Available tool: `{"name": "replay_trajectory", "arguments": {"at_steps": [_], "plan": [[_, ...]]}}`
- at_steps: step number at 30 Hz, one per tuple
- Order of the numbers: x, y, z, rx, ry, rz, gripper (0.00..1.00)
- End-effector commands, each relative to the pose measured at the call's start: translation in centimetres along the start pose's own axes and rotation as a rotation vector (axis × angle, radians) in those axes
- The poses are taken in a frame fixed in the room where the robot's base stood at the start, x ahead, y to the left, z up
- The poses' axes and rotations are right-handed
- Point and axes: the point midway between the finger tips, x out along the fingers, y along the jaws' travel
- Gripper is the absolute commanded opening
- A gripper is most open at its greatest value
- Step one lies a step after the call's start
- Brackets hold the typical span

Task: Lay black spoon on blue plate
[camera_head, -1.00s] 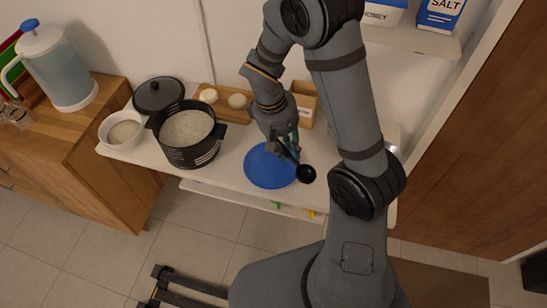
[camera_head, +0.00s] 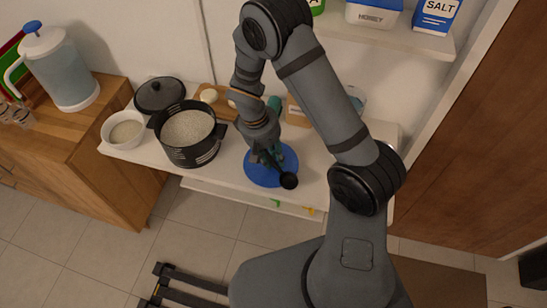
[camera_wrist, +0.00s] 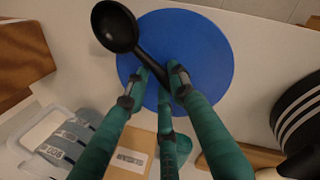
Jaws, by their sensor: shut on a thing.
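The blue plate (camera_head: 286,158) lies on the white counter; it also shows in the wrist view (camera_wrist: 215,65), behind my fingers. The black spoon (camera_head: 289,181) has a round, deep bowl, seen large in the wrist view (camera_wrist: 115,27). My gripper (camera_head: 266,157) is over the plate and shut on the spoon's handle; its green fingers show in the wrist view (camera_wrist: 160,80). The bowl sticks out by the plate's front right edge in the head view. I cannot tell whether the spoon touches the plate.
A black pot (camera_head: 190,135) of grain stands left of the plate, with a white bowl (camera_head: 122,130) and a dark lid (camera_head: 160,95) beyond. A box (camera_head: 297,112) stands behind the plate. A shelf (camera_head: 400,37) holds containers above. Bare counter (camera_head: 318,172) lies right of the plate.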

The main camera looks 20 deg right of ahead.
Motion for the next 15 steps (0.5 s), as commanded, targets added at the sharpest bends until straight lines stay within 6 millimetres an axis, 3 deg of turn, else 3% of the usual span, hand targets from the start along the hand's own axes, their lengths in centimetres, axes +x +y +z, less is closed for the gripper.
{"name": "replay_trajectory", "arguments": {"at_steps": [1,15], "plan": [[0.8,-0.2,0.3,-0.003,-0.011,0.000,0.00],[2.0,-0.6,0.3,-0.005,-0.012,-0.001,0.00]]}}
